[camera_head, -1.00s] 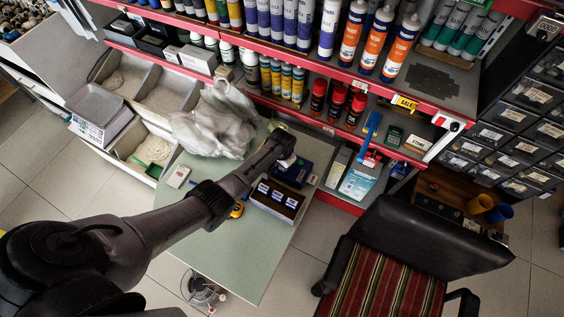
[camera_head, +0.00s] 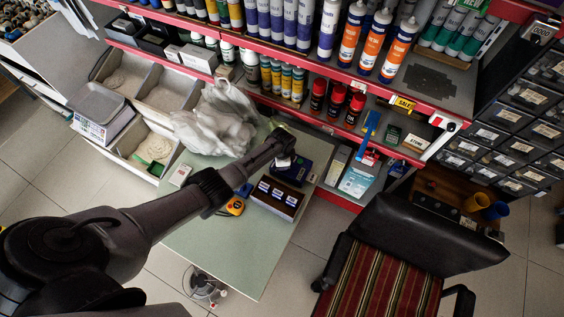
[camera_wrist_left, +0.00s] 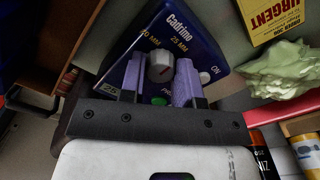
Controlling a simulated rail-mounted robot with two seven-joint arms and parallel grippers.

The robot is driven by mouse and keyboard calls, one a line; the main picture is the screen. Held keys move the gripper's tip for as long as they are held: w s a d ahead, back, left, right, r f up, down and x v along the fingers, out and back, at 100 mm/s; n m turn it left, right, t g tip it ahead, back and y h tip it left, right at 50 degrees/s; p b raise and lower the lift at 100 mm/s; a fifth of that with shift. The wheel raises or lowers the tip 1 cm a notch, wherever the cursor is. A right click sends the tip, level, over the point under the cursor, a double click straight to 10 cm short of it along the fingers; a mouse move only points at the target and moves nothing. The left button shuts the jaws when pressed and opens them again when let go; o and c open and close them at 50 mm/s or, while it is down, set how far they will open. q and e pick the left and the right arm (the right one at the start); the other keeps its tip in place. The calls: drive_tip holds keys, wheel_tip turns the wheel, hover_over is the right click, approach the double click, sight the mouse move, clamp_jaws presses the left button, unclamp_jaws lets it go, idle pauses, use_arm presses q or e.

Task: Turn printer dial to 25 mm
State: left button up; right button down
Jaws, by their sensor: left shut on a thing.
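The blue label printer (camera_head: 292,174) sits on the green table, partly hidden by my left arm in the head view. In the left wrist view the printer (camera_wrist_left: 200,40) shows "Cadrimo", "20 MM", "25 MM" and "ON" lettering. In the head view this gripper (camera_head: 284,160) is small and mostly hidden. My right gripper is in neither view.
A crumpled plastic bag (camera_head: 215,118) is behind on the green table (camera_head: 220,252). A chair (camera_head: 400,245) stands right. Shelves of tubes line the back.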

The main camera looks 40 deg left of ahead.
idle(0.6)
use_arm(q)
drive_tip(key=o, duration=0.9)
drive_tip(key=shift+o, duration=0.2)
drive_tip(key=shift+r, duration=0.1)
drive_tip(key=shift+r, duration=0.3)
wheel_tip(320, 180, up, 13)
drive_tip(key=p, duration=0.3)
